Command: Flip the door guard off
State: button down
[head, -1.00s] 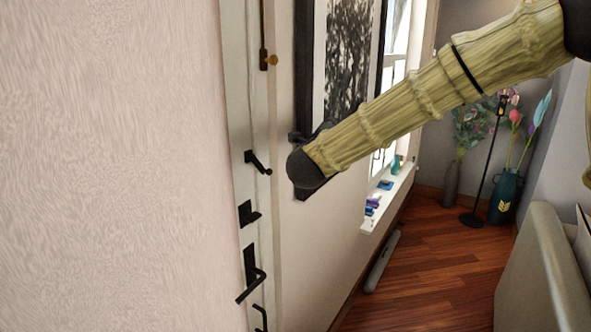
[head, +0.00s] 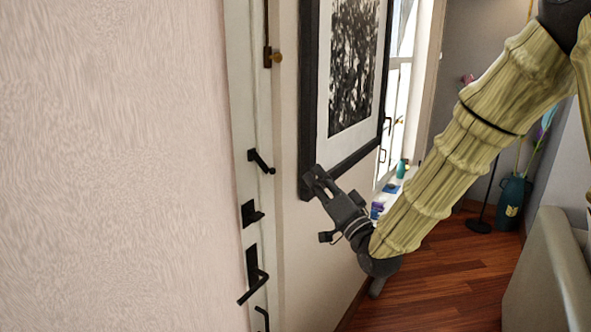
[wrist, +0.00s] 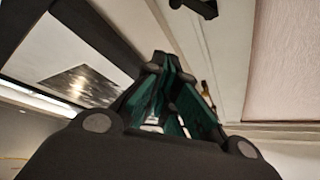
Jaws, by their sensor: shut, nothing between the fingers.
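The white door edge carries several fittings in the head view. Near the top is a dark upright bar with a brass knob (head: 275,58), which looks like the door guard. Below it is a small black latch (head: 260,162). My gripper (head: 314,178) is shut and empty. It points up and left beside the lower corner of a framed picture, right of the door edge and below the brass knob, apart from both. In the wrist view its teal-padded fingers (wrist: 168,65) come together, with a small brass-coloured piece (wrist: 207,88) just right of them, partly hidden.
A black thumb-turn (head: 251,212) and lever handle (head: 253,275) sit lower on the door. The black-framed picture (head: 309,100) hangs close to my gripper. A windowsill, a vase (head: 513,200) and a grey sofa (head: 550,275) lie to the right. The wood floor (head: 440,295) is partly clear.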

aim_at(265, 164)
jog(key=p+x, duration=0.4)
jog(key=x, duration=0.6)
jog(key=shift+r+p, duration=0.15)
jog(key=shift+p, duration=0.15)
jog(key=shift+s+a+f+p, duration=0.25)
jog(key=shift+a+f, duration=0.05)
jog(key=shift+f, duration=0.15)
jog(key=shift+s+a+f+p, duration=0.25)
jog(key=shift+a+f, duration=0.05)
jog(key=shift+f, duration=0.15)
jog(key=shift+s+a+f+p, duration=0.35)
jog(key=shift+a+f, duration=0.15)
jog(key=shift+f, duration=0.2)
